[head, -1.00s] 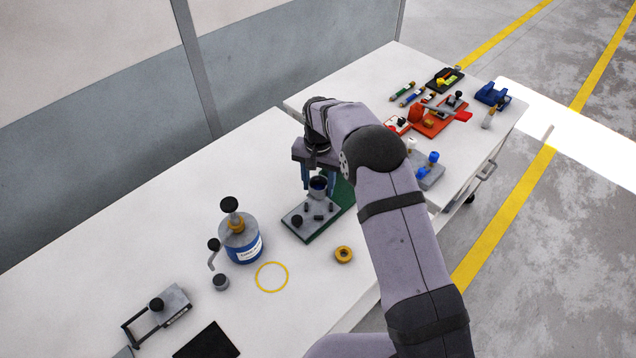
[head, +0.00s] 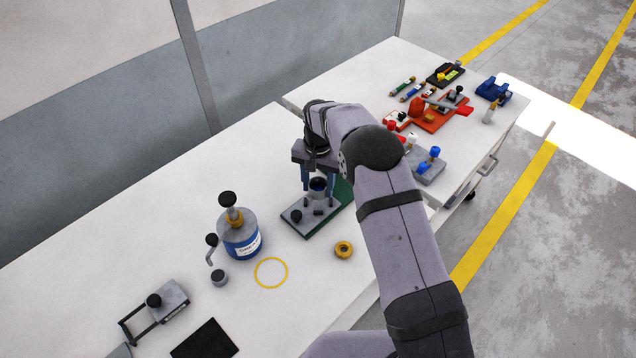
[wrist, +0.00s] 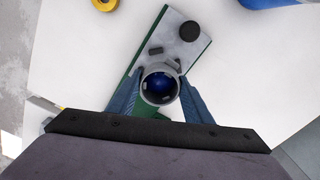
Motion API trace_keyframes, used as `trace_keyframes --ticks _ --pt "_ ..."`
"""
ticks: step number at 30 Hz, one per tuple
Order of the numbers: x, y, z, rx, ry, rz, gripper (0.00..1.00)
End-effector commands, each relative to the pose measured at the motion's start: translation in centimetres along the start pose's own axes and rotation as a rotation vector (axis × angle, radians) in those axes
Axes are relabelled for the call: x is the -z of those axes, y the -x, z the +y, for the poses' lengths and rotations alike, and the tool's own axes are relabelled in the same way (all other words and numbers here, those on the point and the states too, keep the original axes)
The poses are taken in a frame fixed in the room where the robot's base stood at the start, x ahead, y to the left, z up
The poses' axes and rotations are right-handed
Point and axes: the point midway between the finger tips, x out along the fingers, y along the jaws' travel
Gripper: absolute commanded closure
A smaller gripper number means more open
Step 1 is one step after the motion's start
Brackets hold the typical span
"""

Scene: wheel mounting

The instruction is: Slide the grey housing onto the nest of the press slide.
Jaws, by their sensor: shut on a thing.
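The grey housing (wrist: 147,92) is a short ring with a dark blue inside; it also shows in the head view (head: 318,194). My gripper (wrist: 160,90) is shut on it, with a blue finger on either side. The press slide is a grey plate (head: 312,219) with a black knob (head: 296,216) and small dark blocks, on a green base (head: 338,206). The housing is upright over the far part of the plate. Whether it touches the plate I cannot tell. The nest beneath it is hidden by the housing and gripper.
A blue-and-grey canister (head: 240,240) with a black knob stands left of the slide. A yellow ring (head: 343,250) lies in front of it, near a yellow circle (head: 271,273) on the table. Tools and fixtures crowd the far table.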

Motion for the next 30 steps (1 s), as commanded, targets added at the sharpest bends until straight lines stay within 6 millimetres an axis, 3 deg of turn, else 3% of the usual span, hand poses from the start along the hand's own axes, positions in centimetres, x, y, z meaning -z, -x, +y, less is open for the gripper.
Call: trace_keyframes --ticks 12,30 --pt "0.1 -2.7 -0.1 0.002 0.000 0.002 0.81" --pt "0.1 -2.9 -0.1 0.001 0.000 0.002 0.81"
